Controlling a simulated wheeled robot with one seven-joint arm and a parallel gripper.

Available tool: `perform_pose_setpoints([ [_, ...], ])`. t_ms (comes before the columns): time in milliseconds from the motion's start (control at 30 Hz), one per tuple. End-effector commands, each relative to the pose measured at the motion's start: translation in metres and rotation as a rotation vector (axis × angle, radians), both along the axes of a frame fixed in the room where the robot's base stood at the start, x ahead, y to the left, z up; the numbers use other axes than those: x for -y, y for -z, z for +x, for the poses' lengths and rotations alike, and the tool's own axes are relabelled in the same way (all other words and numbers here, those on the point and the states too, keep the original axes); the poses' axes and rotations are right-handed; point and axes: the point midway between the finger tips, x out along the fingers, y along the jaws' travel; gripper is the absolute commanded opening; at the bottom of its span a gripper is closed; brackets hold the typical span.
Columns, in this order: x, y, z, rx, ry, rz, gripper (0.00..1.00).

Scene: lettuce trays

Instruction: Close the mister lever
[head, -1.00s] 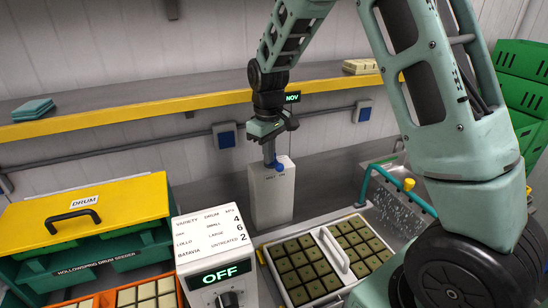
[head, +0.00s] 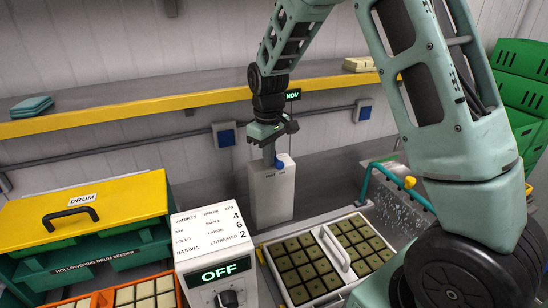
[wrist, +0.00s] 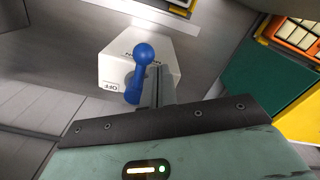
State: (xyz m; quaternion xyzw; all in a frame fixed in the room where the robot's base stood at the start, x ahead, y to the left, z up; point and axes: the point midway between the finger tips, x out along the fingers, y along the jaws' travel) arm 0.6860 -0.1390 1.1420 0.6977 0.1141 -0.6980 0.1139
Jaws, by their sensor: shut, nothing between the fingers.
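The mister lever is a blue handle with a round knob (wrist: 144,54) on top of a white box (wrist: 112,68). In the wrist view an "OFF" label shows on the box left of the lever's lower end. In the head view the blue lever (head: 279,164) shows just right of my fingertips, on the white box (head: 272,198). My gripper (head: 269,160) points down over the box top, shut and empty. In the wrist view its fingers (wrist: 158,88) are right beside the lever. I cannot tell whether they touch it.
A yellow-edged shelf (head: 130,120) runs along the wall behind. A control box (head: 212,248) reading "OFF" stands in front, with the drum seeder (head: 100,215) at left.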

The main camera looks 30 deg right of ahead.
Motion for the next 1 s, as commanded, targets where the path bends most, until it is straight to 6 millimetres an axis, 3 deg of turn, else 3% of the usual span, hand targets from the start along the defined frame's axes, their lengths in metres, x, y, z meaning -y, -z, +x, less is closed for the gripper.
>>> perform_pose_setpoints([
  [433,0.0,0.027,0.0,-0.001,0.0,0.0,0.0],
  [1000,0.018,0.028,-0.009,0.0,0.003,-0.001,0.0],
])
